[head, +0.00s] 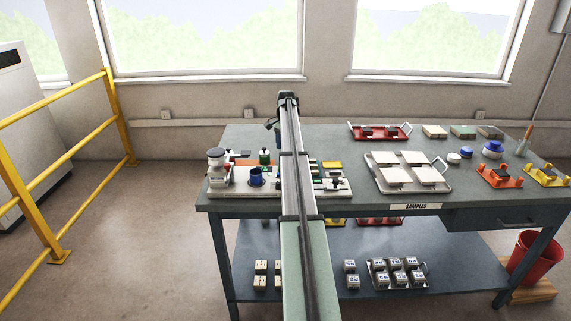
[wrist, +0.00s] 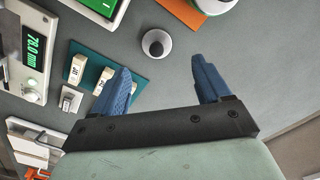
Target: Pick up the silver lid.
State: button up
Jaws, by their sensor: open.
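In the wrist view a small round pale-grey piece with a dark round centre (wrist: 156,43) lies on the grey bench top; it looks like the silver lid with its knob seen from above. My gripper (wrist: 160,70) is open and empty, its two blue fingers apart. The round piece lies just beyond the fingertips, between their lines and nearer the left finger, with nothing touching it. In the head view my arm runs over the bench; the lid cannot be made out there and the fingers are not clear.
In the wrist view a teal mat (wrist: 92,50) with pale blocks lies close left of the left finger. A digital gauge (wrist: 35,50) stands further left. An orange mat (wrist: 183,10) is beyond. Bare bench lies right. The head view shows a metal tray (head: 376,178) with pale tiles.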

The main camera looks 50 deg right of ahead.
jog(key=shift+s+a+f, duration=0.1)
jog(key=shift+a+f, duration=0.1)
jog(key=shift+f, duration=1.15)
jog(key=shift+s+a+f, duration=0.1)
jog(key=shift+a+f, duration=0.1)
jog(key=shift+f, duration=1.1)
jog(key=c, duration=1.1)
jog(key=shift+r, duration=0.1)
notch_tip(320, 180, up, 8)
jog(key=shift+w+r, duration=0.1)
jog(key=shift+r, duration=0.15)
jog(key=shift+w+a+r, duration=0.1)
jog(key=shift+r, duration=0.25)
jog(key=w+a+r, duration=0.3)
jog(key=a, duration=0.1)
jog(key=s+a+r+n, duration=0.1)
jog(key=s+a+n, duration=0.2)
jog(key=a, duration=0.5)
jog(key=s+a+r+n, duration=0.1)
jog(key=s+a+n, duration=0.2)
jog(key=a, duration=0.4)
jog(key=shift+s+a, duration=0.4)
jog(key=shift+s, duration=0.45)
